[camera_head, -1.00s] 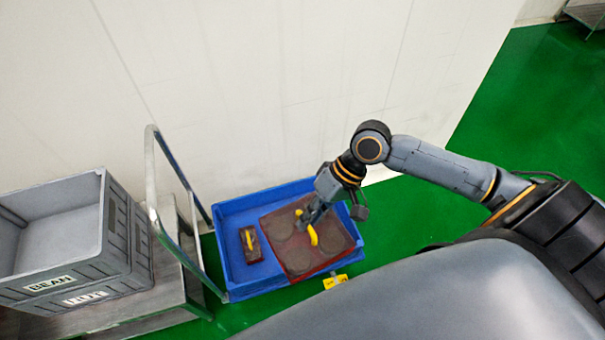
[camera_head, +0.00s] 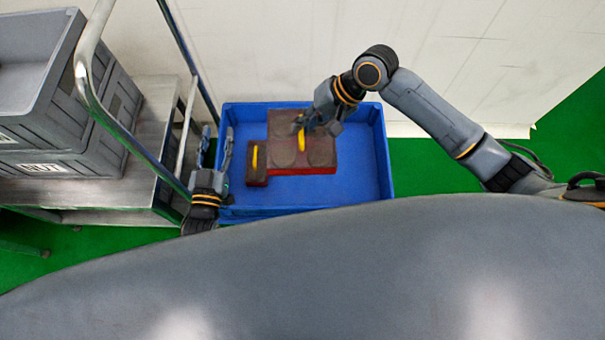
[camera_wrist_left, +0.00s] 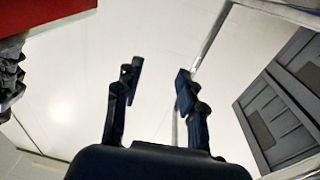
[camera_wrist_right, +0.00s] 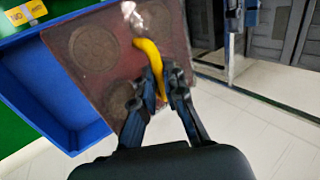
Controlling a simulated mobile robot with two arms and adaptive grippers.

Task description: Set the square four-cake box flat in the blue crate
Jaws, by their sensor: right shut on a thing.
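The square four-cake box (camera_head: 318,151) has a brown top with round cakes, a red side and a yellow handle. It lies within the blue crate's outline, toward the crate's back. My right gripper (camera_head: 303,127) is shut on its handle, as the right wrist view shows (camera_wrist_right: 160,92). I cannot tell whether the box touches the crate floor. The blue crate (camera_head: 365,185) has bare floor to the right. My left gripper (camera_head: 217,150) is open and empty by the crate's left wall; its spread fingers show in the left wrist view (camera_wrist_left: 158,82).
A small brown box (camera_head: 256,172) with a yellow handle is in the crate, close to the square box's left side. A metal cart (camera_head: 150,130) with a rail and stacked grey crates (camera_head: 60,125) stands at left. A white wall (camera_head: 270,50) is behind.

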